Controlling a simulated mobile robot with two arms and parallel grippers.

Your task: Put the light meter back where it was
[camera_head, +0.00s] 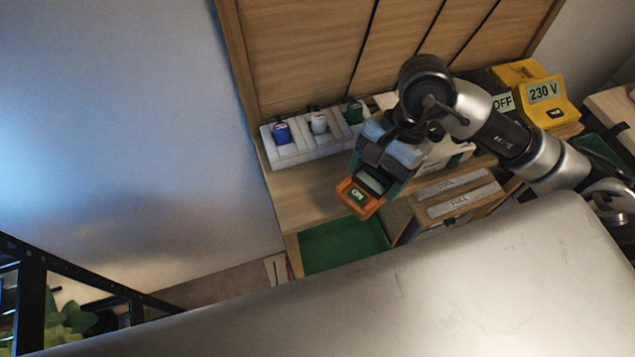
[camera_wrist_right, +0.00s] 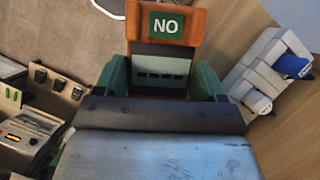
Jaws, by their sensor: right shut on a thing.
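My right gripper (camera_head: 378,170) is shut on an orange and grey device (camera_head: 357,197) with a green label, which seems to be the light meter. It is held out above the wooden bench, near the bench's front edge. In the right wrist view the device (camera_wrist_right: 164,22) stands between the two green fingers of the gripper (camera_wrist_right: 162,80), its label reading "NO". The device's lower grey body is partly hidden by the gripper. My left gripper is not in view.
A white socket strip (camera_head: 291,152) with blue, white and green plugs stands at the back of the bench (camera_head: 300,199). Yellow boxes (camera_head: 548,95) marked "OFF" and "230 V" stand at the right. A green tray (camera_head: 340,246) lies below the bench front. Labelled lids (camera_head: 463,200) are beside it.

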